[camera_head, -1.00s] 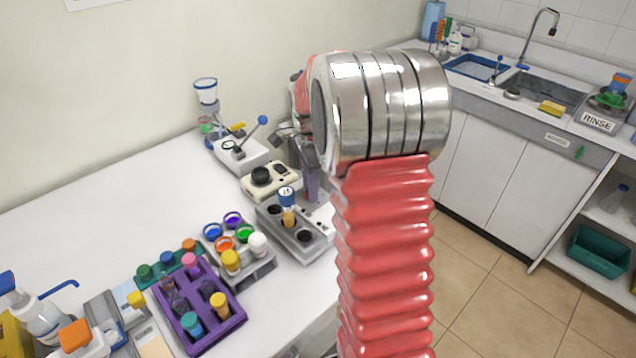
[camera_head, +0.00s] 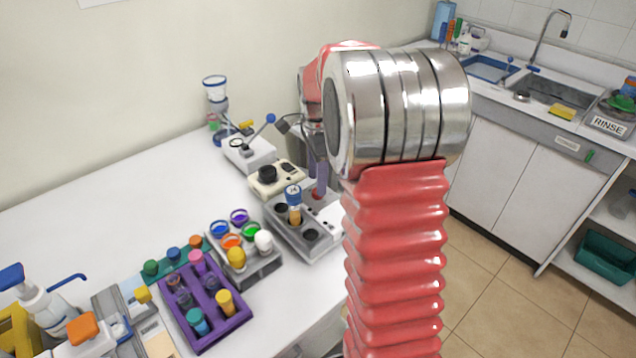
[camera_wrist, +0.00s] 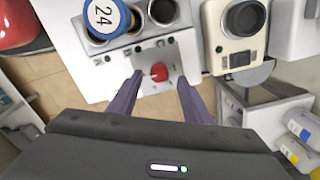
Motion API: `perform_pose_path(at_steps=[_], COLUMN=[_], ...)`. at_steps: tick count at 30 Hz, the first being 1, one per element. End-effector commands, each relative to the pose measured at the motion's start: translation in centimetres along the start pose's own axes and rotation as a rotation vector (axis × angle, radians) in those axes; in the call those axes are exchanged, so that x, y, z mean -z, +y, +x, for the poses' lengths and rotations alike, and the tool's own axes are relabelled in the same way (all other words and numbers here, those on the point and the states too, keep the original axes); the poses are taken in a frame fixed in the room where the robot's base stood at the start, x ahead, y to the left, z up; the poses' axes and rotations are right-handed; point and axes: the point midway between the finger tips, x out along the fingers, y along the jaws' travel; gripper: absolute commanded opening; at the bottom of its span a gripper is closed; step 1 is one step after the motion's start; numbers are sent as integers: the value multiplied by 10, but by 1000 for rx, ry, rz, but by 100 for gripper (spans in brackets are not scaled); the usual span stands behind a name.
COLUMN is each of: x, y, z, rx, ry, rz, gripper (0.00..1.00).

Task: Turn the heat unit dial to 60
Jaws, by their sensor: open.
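The heat unit (camera_head: 294,252) is a grey block with several round wells near the right end of the bench. The red dial (camera_wrist: 158,72) sits on the unit's pale panel (camera_wrist: 150,55). My gripper (camera_wrist: 160,79) is open, with its two purple fingers on either side of the dial and a gap on each side. In the head view my gripper (camera_head: 316,182) is partly hidden by my arm. The dial's setting is too small to read.
A beige device with a black knob (camera_head: 267,173) stands beside the heat unit; it also shows in the wrist view (camera_wrist: 228,55). A ring rack (camera_head: 262,270) and a purple vial rack (camera_head: 232,329) stand to the left. The back-left bench is clear.

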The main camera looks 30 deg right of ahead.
Motion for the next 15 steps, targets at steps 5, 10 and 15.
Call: perform_pose_path(at_steps=[5, 10, 15], x=[0, -1, -1], y=[-2, -3, -4], z=[-33, -62, -89], rx=[5, 5, 6], ry=[1, 0, 0], rz=[0, 0, 0], gripper=[45, 45, 45])
